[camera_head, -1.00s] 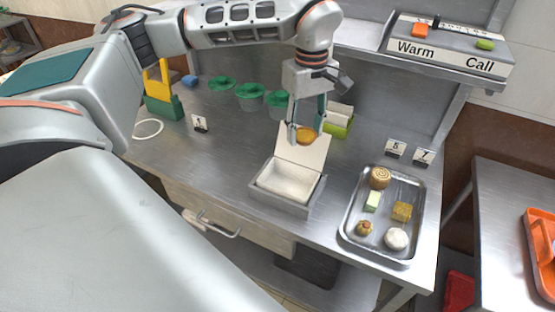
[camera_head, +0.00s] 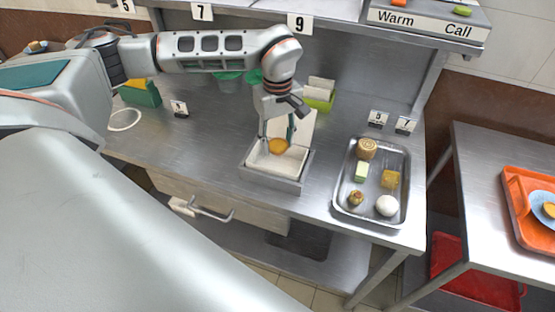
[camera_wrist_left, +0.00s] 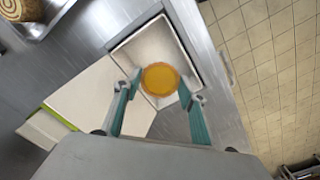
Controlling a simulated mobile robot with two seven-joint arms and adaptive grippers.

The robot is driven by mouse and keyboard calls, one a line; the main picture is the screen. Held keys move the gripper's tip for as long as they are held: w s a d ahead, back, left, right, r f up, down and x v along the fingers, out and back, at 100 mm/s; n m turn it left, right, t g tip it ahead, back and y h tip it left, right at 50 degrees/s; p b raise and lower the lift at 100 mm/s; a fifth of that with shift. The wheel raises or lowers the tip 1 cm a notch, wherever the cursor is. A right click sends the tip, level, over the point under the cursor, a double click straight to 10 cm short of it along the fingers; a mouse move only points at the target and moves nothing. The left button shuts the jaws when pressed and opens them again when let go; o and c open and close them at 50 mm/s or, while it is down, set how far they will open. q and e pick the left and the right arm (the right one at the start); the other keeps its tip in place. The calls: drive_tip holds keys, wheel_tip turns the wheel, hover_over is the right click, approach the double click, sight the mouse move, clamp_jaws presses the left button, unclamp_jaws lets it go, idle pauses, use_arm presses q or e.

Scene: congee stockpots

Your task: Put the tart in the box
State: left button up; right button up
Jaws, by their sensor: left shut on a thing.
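The tart (camera_head: 278,146) is round with an orange-yellow top. My left gripper (camera_head: 277,143) is shut on it, and it also shows between the fingers in the left wrist view (camera_wrist_left: 160,79). The white open box (camera_head: 262,166) sits in a grey holder on the counter, its lid (camera_head: 303,125) standing up at the back. The tart is over the box opening, low in the head view; whether it touches the box floor I cannot tell. My right gripper is not in view.
A metal tray (camera_head: 341,204) with several pastries stands right of the box. A green holder with white cards (camera_head: 319,95) is behind the lid. A drawer handle (camera_head: 212,213) juts out below the counter front. An orange tray (camera_head: 512,200) lies on the right table.

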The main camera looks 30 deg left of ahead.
sight(278, 168)
use_arm(q)
wheel_tip(278, 168, down, 7)
drive_tip(key=shift+f, duration=0.4)
drive_tip(key=shift+f, duration=0.15)
drive_tip(key=o, duration=1.1)
drive_tip(key=shift+w+r, duration=0.1)
drive_tip(key=shift+r, duration=0.35)
wheel_tip(278, 168, up, 11)
drive_tip(key=shift+r, duration=0.2)
